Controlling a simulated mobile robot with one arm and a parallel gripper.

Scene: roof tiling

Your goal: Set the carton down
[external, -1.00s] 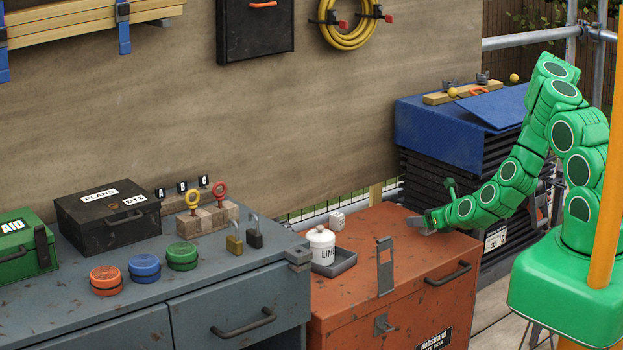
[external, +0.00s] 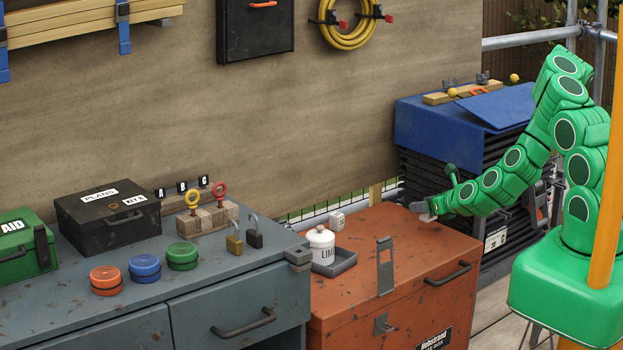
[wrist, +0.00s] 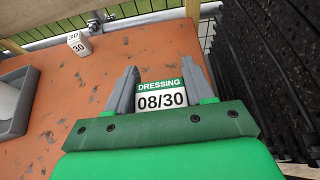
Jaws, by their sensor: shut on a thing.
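The carton (wrist: 161,98), a small box with a green "DRESSING" band and "08/30" on white, sits between the two grey fingers of my gripper (wrist: 161,88) in the wrist view. My gripper is shut on it. In the external view my gripper (external: 424,208) is over the back right part of the orange-red site box (external: 365,244). The carton is mostly hidden by the fingers there. I cannot tell whether its underside touches the lid.
A white block marked "30" (wrist: 79,43) stands near the lid's back edge. A grey tray (external: 341,263) with a white lime pot (external: 321,245) is at the lid's left. A dark stack under a blue cover (external: 433,135) stands close on the right. The middle lid is bare.

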